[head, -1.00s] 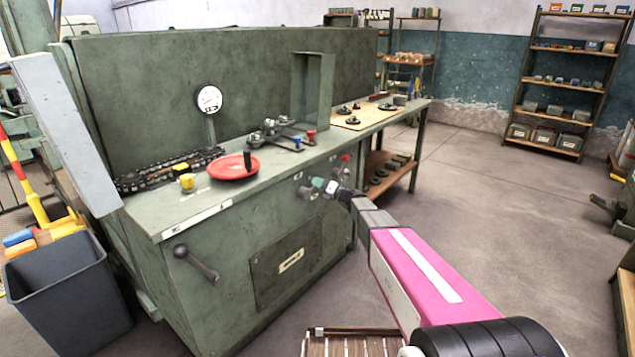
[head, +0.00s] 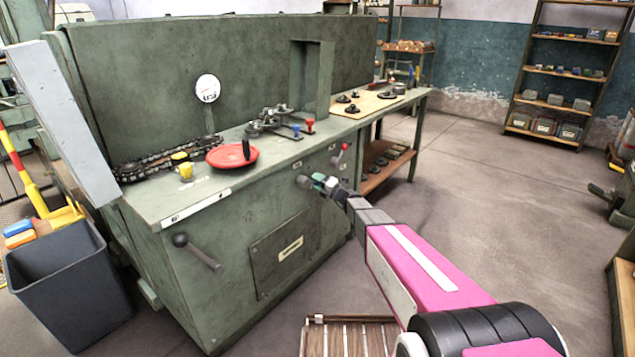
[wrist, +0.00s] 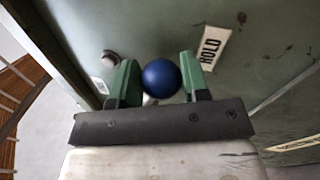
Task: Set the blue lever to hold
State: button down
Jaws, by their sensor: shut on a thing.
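The blue lever's round knob (wrist: 162,77) sits between the green fingers of my gripper (wrist: 155,84) in the wrist view, and the gripper is shut on it. A short bit of pale stem shows below the knob; the rest of the lever is hidden. A white HOLD label (wrist: 210,46) is on the green panel just right of the right finger, apart from the knob. In the head view my gripper (head: 324,184) is at the front face of the green machine (head: 225,235), and the blue knob cannot be made out there.
A grey knob (head: 302,182) is left of my gripper, and a red-knobbed lever (head: 341,156) is above right. A black-knobbed lever (head: 195,251) is farther left on the front face. Open floor is at right.

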jog(key=shift+s+f, duration=0.15)
jog(key=shift+f, duration=0.05)
jog(key=c, duration=0.6)
grip_release()
jog(key=shift+r, duration=0.1)
jog(key=v, duration=1)
jog(key=shift+s+d, duration=0.25)
jog(key=shift+d, duration=0.05)
